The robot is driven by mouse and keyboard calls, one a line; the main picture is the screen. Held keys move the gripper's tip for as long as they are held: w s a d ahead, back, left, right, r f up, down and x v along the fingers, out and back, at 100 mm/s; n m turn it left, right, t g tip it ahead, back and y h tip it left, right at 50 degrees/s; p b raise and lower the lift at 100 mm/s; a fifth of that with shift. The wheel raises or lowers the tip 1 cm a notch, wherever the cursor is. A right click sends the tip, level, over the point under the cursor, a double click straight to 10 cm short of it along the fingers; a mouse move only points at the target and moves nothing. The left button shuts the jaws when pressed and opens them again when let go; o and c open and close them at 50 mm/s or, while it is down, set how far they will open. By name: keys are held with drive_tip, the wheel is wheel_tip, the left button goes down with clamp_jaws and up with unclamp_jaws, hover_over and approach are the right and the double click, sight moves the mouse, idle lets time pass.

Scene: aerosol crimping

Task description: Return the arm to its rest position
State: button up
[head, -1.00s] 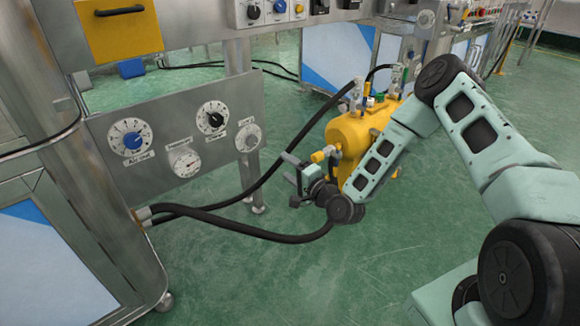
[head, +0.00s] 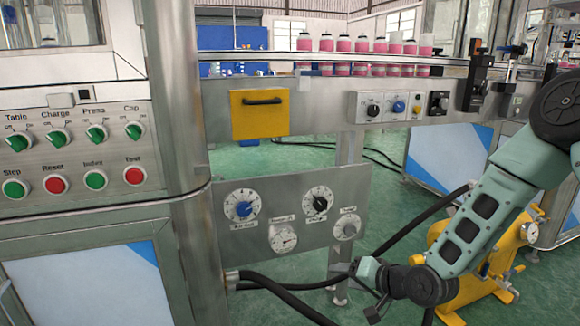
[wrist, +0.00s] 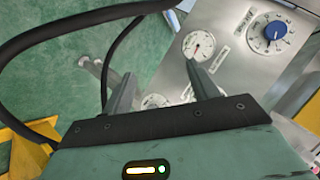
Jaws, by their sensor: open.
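My gripper (wrist: 158,88) is open and empty in the wrist view, its two dark fingers apart in front of the lower dial panel. In the head view my gripper (head: 372,290) is low at the right of the steel dial panel (head: 262,262), near the black hoses; its fingers are small there. My arm comes down from the right edge, bent, in front of the yellow pump unit. The panel carries a blue knob (head: 243,208), a black knob (head: 317,202) and a round gauge (head: 284,240).
Black hoses (head: 262,283) run from the machine past my gripper. The yellow unit (head: 468,290) stands on the floor behind my forearm. A control panel (head: 75,160) with green and red buttons is at the left. Pink bottles (head: 345,52) stand on the conveyor above.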

drive_tip(key=s+r+n+g+h, duration=0.25)
drive_tip(key=s+r+n, duration=0.2)
drive_tip(key=s, duration=0.65)
drive_tip(key=s+r+n+g+h, duration=0.25)
drive_tip(key=s+r, duration=0.25)
drive_tip(key=s, duration=0.5)
drive_tip(key=s+r+n+g+h, duration=0.2)
drive_tip(key=s+r+n+g, duration=0.25)
drive_tip(key=s, duration=0.65)
wheel_tip(320, 180, up, 37)
drive_tip(key=p, duration=3.6)
drive_tip(key=shift+s+f, duration=0.15)
drive_tip(key=shift+a+m+t, duration=0.1)
drive_tip(key=shift+m+t, duration=0.15)
